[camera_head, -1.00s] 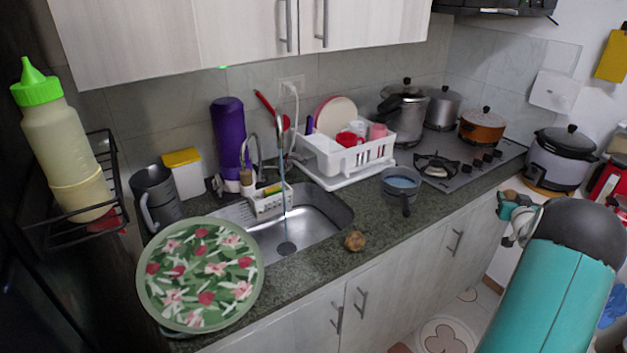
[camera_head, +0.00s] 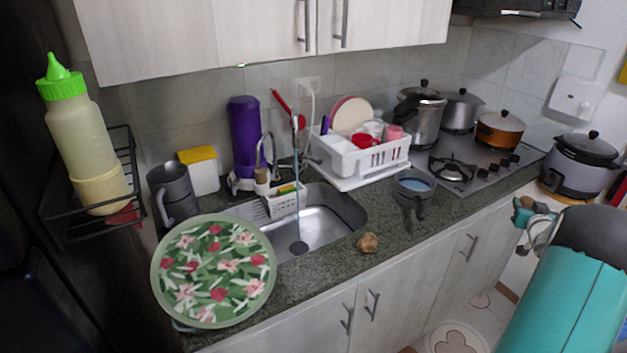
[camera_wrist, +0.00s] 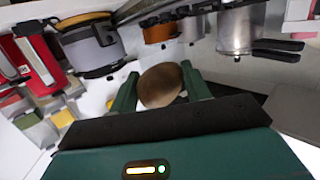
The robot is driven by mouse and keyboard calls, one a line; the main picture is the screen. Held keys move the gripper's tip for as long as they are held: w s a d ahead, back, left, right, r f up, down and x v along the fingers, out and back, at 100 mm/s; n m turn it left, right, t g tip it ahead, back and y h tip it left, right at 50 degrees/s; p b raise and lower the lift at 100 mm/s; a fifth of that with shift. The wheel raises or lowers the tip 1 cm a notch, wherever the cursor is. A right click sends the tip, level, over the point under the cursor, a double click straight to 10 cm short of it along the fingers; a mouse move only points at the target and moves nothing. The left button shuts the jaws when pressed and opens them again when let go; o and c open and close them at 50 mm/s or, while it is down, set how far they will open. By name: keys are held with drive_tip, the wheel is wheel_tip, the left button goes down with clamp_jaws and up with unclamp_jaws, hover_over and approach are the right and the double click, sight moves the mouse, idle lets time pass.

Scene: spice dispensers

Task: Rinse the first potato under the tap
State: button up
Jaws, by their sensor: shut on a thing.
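My gripper (camera_wrist: 160,72) is shut on a brown potato (camera_wrist: 160,87), which sits between its two green fingers in the wrist view. In the head view my gripper (camera_head: 524,212) is at the right, beyond the counter's front edge and well away from the sink. Another brown potato (camera_head: 367,243) lies on the counter at the right front of the sink. The metal sink (camera_head: 328,222) is in the middle of the counter. A thin bluish stream of water (camera_head: 297,190) falls from the tap towards the drain.
A flowered round tray (camera_head: 158,285) is left of the sink. A white dish rack (camera_head: 370,158), a small grey pan (camera_head: 415,184) and a stove (camera_head: 486,175) are to its right. A white caddy (camera_head: 284,204) sits at the sink's back edge. Cabinets (camera_head: 260,30) hang above.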

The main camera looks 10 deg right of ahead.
drive_tip(key=shift+w+d, duration=0.25)
drive_tip(key=shift+d, duration=0.1)
drive_tip(key=shift+a, duration=0.1)
drive_tip(key=shift+s+a, duration=0.35)
drive_tip(key=shift+a, duration=0.05)
drive_tip(key=shift+w+d, duration=0.1)
idle(0.3)
drive_tip(key=shift+w+d, duration=0.25)
drive_tip(key=shift+d, duration=0.15)
drive_tip(key=shift+s+a, duration=0.1)
drive_tip(key=shift+s+a, duration=0.25)
drive_tip(key=shift+a, duration=0.15)
drive_tip(key=shift+s+d, duration=0.7)
drive_tip(key=shift+s, duration=0.45)
drive_tip(key=shift+s+d, duration=0.7)
drive_tip(key=shift+s, duration=0.4)
drive_tip(key=shift+s+d, duration=0.7)
drive_tip(key=shift+s, duration=0.45)
